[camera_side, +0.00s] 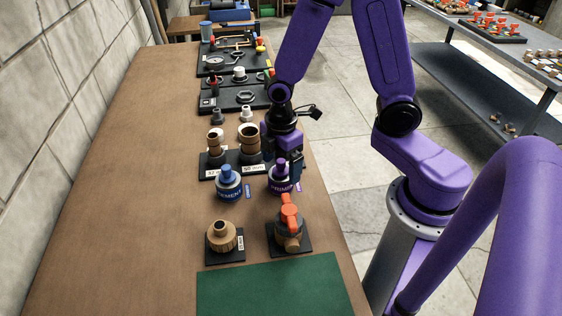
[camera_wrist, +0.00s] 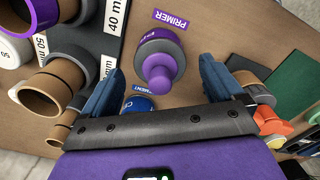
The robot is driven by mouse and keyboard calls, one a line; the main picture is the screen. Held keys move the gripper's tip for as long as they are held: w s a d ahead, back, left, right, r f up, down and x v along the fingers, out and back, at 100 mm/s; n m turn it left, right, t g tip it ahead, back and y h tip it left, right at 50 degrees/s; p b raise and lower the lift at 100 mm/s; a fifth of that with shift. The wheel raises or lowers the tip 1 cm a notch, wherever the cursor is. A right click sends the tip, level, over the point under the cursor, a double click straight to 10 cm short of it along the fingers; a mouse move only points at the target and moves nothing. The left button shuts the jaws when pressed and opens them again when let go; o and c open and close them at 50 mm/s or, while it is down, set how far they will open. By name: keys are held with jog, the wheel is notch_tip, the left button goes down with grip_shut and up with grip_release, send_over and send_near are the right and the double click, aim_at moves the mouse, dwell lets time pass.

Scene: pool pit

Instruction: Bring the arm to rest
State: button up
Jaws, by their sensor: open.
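My gripper (camera_side: 285,160) is at the far side of the purple-capped primer can (camera_side: 281,182) in the side view, over the right part of the wooden bench (camera_side: 150,170). In the wrist view my gripper (camera_wrist: 160,68) has its two blue fingers wide apart. The primer can (camera_wrist: 160,55) shows in the gap between them, with its purple cap toward the camera. I cannot tell whether a finger touches it. Nothing is held.
The blue cement can (camera_side: 229,185) stands left of the primer. Pipe fittings (camera_side: 249,142) stand on a labelled base beyond. A tan union (camera_side: 222,237) and an orange-handled valve (camera_side: 289,222) sit nearer, before a green mat (camera_side: 275,290). The bench's left side is clear.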

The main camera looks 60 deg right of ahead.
jog(key=shift+r, duration=4)
jog(key=s+r+m, duration=0.1)
jog(key=s+r, duration=0.1)
jog(key=s, duration=0.6)
jog(key=s+r+m, duration=0.1)
jog(key=s+r, duration=0.1)
jog(key=s, duration=0.6)
jog(key=shift+s+a+r, duration=0.25)
jog(key=shift+s+a, duration=0.05)
jog(key=shift+a, duration=0.05)
